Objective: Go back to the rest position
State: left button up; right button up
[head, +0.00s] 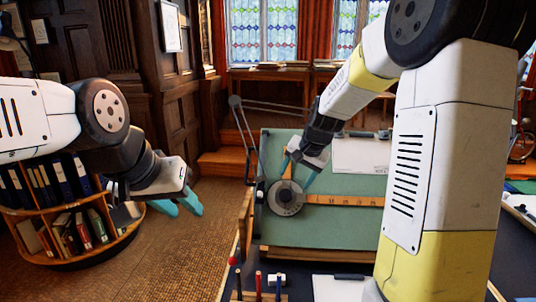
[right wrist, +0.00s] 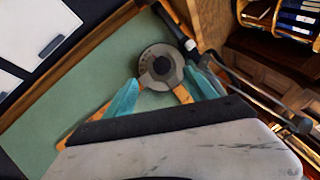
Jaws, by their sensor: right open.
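My left gripper (head: 182,204), with teal fingers, hangs over the floor at the left in the head view. Its two fingers show a little apart with nothing between them. My right gripper (head: 296,176) is open above the left part of the green drafting board (head: 320,232). In the right wrist view its teal fingers (right wrist: 163,86) stand apart on either side of the round drafting machine head (right wrist: 161,66). I cannot tell whether the fingers touch the head (head: 285,198). A wooden ruler (head: 352,200) runs right from the head.
White paper (head: 362,155) lies on the board's upper part. The drafting machine's linkage arm (head: 243,128) rises at the board's left. A round bookcase (head: 85,255) stands below my left arm. Pens (head: 257,282) stand upright in front of the board.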

jog(key=s+d+r+n, duration=0.1)
jog(key=s+r+n, duration=0.2)
jog(key=s, duration=1)
jog(key=s+d+r+n, duration=0.1)
jog(key=s+r+n, duration=0.2)
jog(key=s, duration=1.1)
notch_tip(320, 180, up, 2)
jog(key=shift+s+d+r+t, duration=0.2)
jog(key=shift+d+r+t, duration=0.05)
jog(key=shift+d+t, duration=0.15)
